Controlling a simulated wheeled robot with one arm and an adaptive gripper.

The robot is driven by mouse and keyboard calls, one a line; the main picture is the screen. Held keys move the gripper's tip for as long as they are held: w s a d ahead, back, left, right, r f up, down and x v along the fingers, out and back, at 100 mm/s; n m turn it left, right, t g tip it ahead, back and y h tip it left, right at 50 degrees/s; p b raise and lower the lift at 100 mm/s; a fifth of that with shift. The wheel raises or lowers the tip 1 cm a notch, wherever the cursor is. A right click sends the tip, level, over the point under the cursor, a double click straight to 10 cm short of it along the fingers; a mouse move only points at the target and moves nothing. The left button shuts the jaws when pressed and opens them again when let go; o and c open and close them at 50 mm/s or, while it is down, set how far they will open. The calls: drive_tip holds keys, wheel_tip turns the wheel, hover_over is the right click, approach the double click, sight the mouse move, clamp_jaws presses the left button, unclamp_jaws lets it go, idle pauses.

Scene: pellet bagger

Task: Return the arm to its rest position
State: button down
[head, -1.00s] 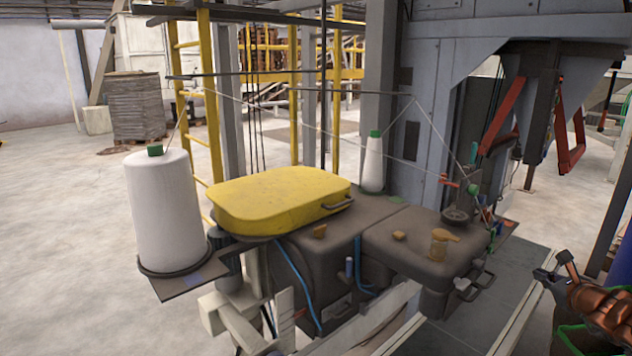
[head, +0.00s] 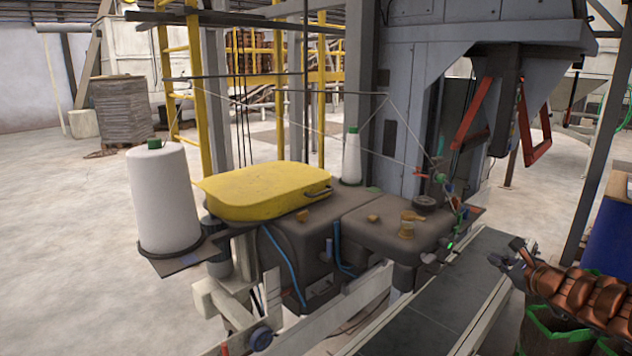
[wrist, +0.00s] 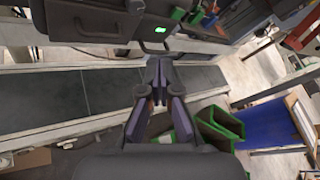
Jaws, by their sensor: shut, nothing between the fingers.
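My gripper (head: 508,254) is at the right of the head view, at the end of my copper-coloured arm. It is over the right edge of the dark conveyor belt and apart from the sewing machine. In the wrist view my gripper (wrist: 158,72) points away, its dark fingers together at the tips with nothing between them. The belt (wrist: 105,85) lies beyond and below it.
The sewing machine (head: 375,230) stands left of the belt, with a yellow cover (head: 262,190) and a large white thread cone (head: 163,200). Green-edged open bags (wrist: 217,122) and a blue barrel (wrist: 262,124) are right of my gripper. Pale floor is open at left.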

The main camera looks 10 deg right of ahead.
drive_tip(key=a+r+n+g+y, duration=0.15)
drive_tip(key=a+n, duration=0.25)
drive_tip(key=a, duration=0.6)
drive_tip(key=s+a+r+n+g+y, duration=0.1)
drive_tip(key=a+r+n+y, duration=0.2)
drive_tip(key=a, duration=0.6)
drive_tip(key=a+n+g+y, duration=0.25)
drive_tip(key=a+n, duration=0.25)
drive_tip(key=a, duration=0.5)
drive_tip(key=s+a+n+g+y, duration=0.1)
drive_tip(key=s+a+n+g, duration=0.1)
drive_tip(key=s+a+n, duration=0.55)
drive_tip(key=s+a+f+n+g+h, duration=0.2)
drive_tip(key=s+a+f+n+g, duration=0.3)
drive_tip(key=s+a, duration=0.6)
drive_tip(key=s+d+f+n+g+h, duration=0.2)
drive_tip(key=s+d, duration=0.3)
drive_tip(key=s, duration=0.4)
drive_tip(key=s+d+f+n+g+h, duration=0.2)
drive_tip(key=s+d+f+h, duration=0.1)
drive_tip(key=s, duration=0.7)
drive_tip(key=shift+s+d+g+h, duration=0.15)
drive_tip(key=shift+d+g+h, duration=0.15)
drive_tip(key=shift+d+h, duration=0.5)
